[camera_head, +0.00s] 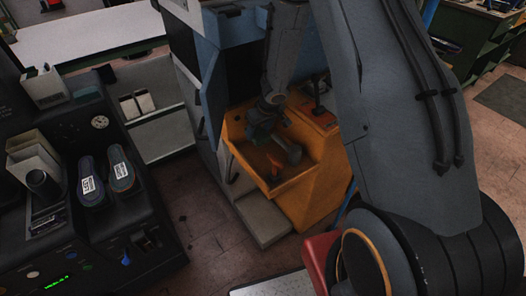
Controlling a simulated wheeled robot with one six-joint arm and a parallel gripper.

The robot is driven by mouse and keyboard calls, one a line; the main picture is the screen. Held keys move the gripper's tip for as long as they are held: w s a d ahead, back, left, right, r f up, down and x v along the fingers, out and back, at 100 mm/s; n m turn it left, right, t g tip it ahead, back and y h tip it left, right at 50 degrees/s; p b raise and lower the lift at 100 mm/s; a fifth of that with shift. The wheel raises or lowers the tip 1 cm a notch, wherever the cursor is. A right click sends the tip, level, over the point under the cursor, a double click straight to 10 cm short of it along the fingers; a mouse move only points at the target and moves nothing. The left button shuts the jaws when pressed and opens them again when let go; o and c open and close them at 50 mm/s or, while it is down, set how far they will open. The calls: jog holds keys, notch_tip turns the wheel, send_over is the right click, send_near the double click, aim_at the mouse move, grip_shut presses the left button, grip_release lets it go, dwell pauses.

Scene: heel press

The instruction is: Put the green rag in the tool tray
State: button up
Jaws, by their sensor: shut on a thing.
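An orange open tray (308,176), which looks like the tool tray, is fixed to the front of a machine near the middle of the head view. My gripper (270,138) points down over the left part of the tray's opening. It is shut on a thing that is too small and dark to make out. I cannot pick out the green rag; my gripper may hide it. A dark grey tool (291,153) and a small red-orange piece lie in the tray, just right of my gripper.
A dark console (120,225) at left carries two shoe soles (122,170), a dark cup (42,184) and card holders. A grey step (262,220) stands below the tray. A white-topped bench (85,35) is at the back left. Bare tiled floor lies between console and tray.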

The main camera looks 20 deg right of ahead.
jog(key=shift+f+b, duration=3.1)
jog(key=shift+f, duration=0.95)
jog(key=o, duration=1)
jog(key=shift+c, duration=0.2)
